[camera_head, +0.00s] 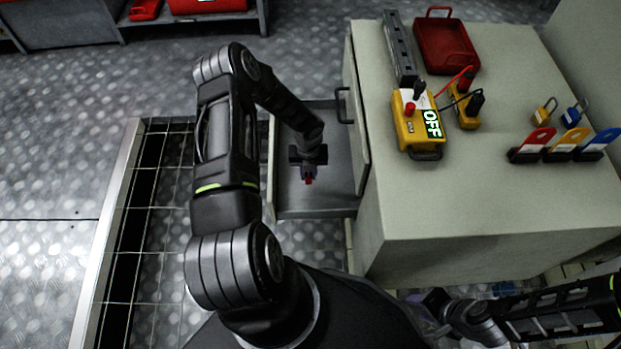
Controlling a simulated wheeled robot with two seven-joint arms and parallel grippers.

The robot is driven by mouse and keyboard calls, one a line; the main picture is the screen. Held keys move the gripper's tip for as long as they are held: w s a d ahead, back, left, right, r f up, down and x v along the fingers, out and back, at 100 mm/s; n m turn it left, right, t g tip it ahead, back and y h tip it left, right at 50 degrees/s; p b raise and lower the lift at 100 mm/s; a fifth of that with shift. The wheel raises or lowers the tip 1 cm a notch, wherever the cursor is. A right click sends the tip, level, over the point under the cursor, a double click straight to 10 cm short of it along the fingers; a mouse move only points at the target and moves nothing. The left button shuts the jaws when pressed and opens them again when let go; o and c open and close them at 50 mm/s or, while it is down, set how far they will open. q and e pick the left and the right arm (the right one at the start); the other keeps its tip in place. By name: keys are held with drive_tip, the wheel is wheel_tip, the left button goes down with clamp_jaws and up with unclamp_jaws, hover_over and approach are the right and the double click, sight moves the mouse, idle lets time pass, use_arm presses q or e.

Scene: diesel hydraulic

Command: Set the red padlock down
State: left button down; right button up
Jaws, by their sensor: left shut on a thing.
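My left gripper (308,174) reaches down into the open drawer (328,205) on the left side of the cabinet. I cannot tell whether the padlock touches the drawer floor. My right arm is at the lower right, low beside the cabinet; its gripper (436,302) is partly seen, and I cannot tell whether it is open or shut.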

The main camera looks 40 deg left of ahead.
sight(309, 188)
use_arm(q)
drive_tip(key=shift+f, duration=0.8)
drive_tip(key=shift+f+b, duration=0.7)
drive_tip(key=shift+f, duration=1.15)
drive_tip(key=shift+f, duration=0.1)
drive_tip(key=shift+f, duration=0.15)
drive_tip(key=c, duration=1.3)
unclamp_jaws()
drive_tip(key=shift+r, duration=0.2)
